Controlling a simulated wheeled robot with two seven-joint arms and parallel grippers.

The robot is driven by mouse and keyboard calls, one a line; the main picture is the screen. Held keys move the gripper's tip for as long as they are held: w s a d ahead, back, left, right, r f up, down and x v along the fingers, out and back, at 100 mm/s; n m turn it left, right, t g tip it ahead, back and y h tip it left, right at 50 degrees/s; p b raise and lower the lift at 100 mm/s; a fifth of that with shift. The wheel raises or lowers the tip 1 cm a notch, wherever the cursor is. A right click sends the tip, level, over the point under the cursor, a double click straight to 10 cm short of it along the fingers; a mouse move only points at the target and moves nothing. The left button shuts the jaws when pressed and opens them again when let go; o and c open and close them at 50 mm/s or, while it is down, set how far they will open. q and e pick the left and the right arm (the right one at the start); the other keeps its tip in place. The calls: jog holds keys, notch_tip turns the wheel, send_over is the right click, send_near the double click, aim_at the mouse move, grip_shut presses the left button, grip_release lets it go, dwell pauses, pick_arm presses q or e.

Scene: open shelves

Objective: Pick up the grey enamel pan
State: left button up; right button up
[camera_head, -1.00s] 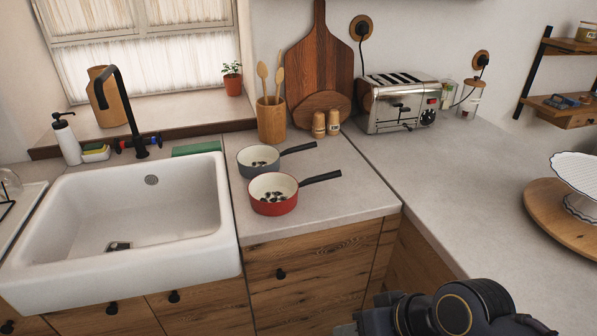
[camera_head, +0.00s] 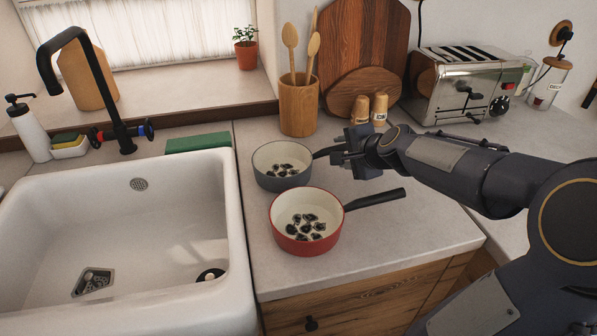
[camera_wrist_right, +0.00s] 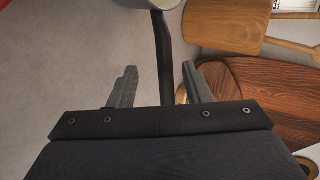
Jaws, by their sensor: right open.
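The grey enamel pan (camera_head: 267,180) stands on the counter, cream inside with several dark pieces in it. Its black handle (camera_head: 326,152) points right toward my right gripper (camera_head: 342,158). In the right wrist view the handle (camera_wrist_right: 164,62) runs between the two open fingers of my right gripper (camera_wrist_right: 157,85), apart from both. The pan's rim (camera_wrist_right: 152,3) shows at the top edge there. The gripper partly hides the handle's end in the head view. My left gripper is not in view.
A red pan (camera_head: 300,243) with a black handle stands just in front of the grey pan. A wooden utensil holder (camera_head: 298,107), two small wooden shakers (camera_head: 371,108), cutting boards (camera_head: 362,45) and a toaster (camera_head: 462,88) stand behind. The white sink (camera_head: 135,215) is left.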

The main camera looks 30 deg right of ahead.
aim_at(337, 149)
jog(key=b+x, duration=0.1)
jog(key=x, duration=0.6)
jog(key=shift+w+d+r, duration=0.15)
jog(key=shift+w+d, duration=0.05)
jog(key=shift+w, duration=0.1)
grip_shut()
jog(key=shift+r, duration=0.1)
